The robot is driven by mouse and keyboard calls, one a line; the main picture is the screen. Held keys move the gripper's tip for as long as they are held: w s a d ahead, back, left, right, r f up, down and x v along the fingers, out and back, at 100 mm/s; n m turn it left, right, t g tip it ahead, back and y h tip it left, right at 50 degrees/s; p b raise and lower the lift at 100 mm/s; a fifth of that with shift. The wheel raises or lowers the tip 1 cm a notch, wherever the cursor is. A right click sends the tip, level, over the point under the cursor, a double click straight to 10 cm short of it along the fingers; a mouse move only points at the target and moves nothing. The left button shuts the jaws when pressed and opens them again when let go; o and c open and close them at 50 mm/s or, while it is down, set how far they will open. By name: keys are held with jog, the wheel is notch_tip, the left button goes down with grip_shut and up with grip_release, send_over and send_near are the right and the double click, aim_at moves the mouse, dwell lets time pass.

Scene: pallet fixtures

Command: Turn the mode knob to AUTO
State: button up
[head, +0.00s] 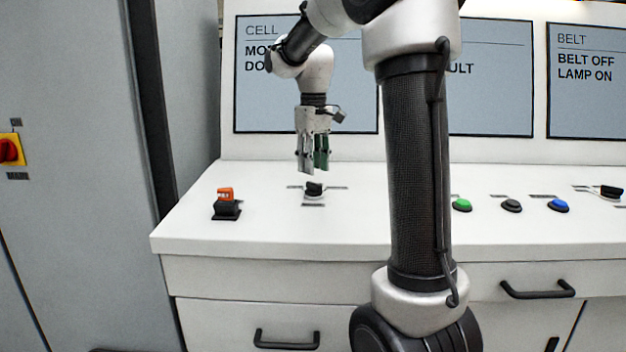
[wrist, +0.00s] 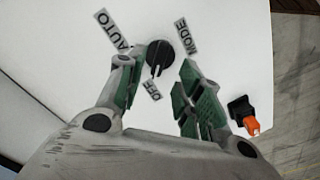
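The mode knob (head: 314,189) is a small black dial on the white console top, and it also shows in the wrist view (wrist: 160,57). Its white pointer mark faces the OFF label (wrist: 153,90). The AUTO label (wrist: 111,29) is up and left of the knob in the wrist view, and the MODE label (wrist: 186,37) is to its right. My gripper (head: 314,170) points down above the knob, apart from it. In the wrist view, my gripper (wrist: 155,68) has its green-padded fingers spread, with nothing between them.
An orange-and-black switch (head: 226,204) stands left of the knob. Green (head: 461,205), black (head: 511,206) and blue (head: 558,206) buttons and another knob (head: 608,193) sit to the right. Display panels stand behind. A grey cabinet (head: 70,150) with a red switch (head: 10,150) is at left.

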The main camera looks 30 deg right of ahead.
aim_at(314, 183)
jog(key=shift+f, duration=2.3)
grip_shut()
